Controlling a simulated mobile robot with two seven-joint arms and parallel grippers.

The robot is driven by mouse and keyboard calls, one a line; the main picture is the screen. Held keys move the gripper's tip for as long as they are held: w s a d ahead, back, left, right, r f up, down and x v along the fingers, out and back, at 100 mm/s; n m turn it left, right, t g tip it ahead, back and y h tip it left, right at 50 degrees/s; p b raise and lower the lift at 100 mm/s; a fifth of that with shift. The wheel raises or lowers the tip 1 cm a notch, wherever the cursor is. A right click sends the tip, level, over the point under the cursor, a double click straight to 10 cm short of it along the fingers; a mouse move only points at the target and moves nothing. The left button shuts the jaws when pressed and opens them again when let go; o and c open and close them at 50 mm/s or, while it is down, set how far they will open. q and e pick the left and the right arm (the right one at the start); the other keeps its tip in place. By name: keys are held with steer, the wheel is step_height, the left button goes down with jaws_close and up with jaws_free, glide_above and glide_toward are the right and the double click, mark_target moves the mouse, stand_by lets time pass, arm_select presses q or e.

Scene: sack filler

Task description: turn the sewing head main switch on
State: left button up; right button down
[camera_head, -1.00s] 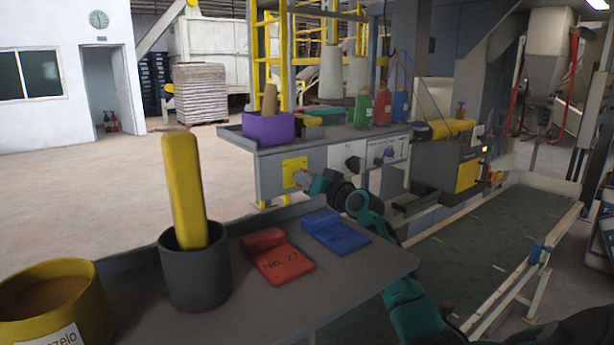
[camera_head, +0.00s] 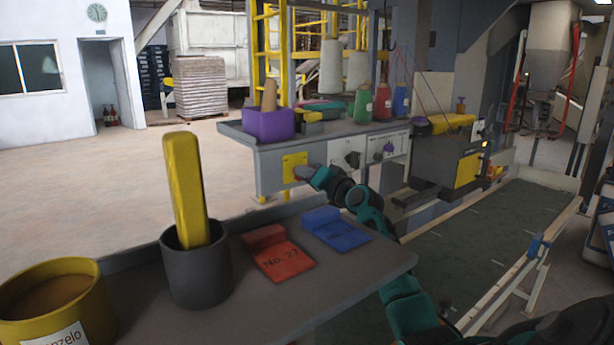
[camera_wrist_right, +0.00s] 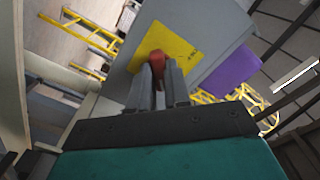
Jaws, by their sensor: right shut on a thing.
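The switch is a red knob (camera_wrist_right: 155,57) on a yellow plate (camera_wrist_right: 165,58), seen in the right wrist view. The yellow plate also shows in the head view (camera_head: 290,161), at the left end of the grey panel front (camera_head: 269,178). My right gripper (camera_head: 301,173) is at this plate, its fingers pointing at it. In the right wrist view my right gripper (camera_wrist_right: 158,72) is shut on the red knob, which sits between the fingertips. The fingers hide part of the knob, and its exact angle is hard to tell. My left gripper is not in view.
A white panel with dark knobs (camera_head: 352,159) lies right of the yellow plate. Above it, a shelf holds a purple bin (camera_head: 268,125) and thread cones (camera_head: 362,107). A nearer grey table (camera_head: 340,268) holds red and blue pieces and a dark cup (camera_head: 195,275).

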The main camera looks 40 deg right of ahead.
steer(key=c, duration=1.1)
jaws_free()
steer(key=shift+s, duration=0.15)
steer(key=shift+s+a+b, duration=0.15)
steer(key=shift+s+a, duration=0.1)
steer(key=shift+s, duration=1.85)
steer(key=shift+s+a+b, duration=0.2)
steer(key=shift+s+a, duration=0.05)
steer(key=shift+s, duration=1.85)
steer(key=shift+s+a+b, duration=0.15)
steer(key=shift+s+a, duration=0.1)
steer(key=shift+s, duration=1.85)
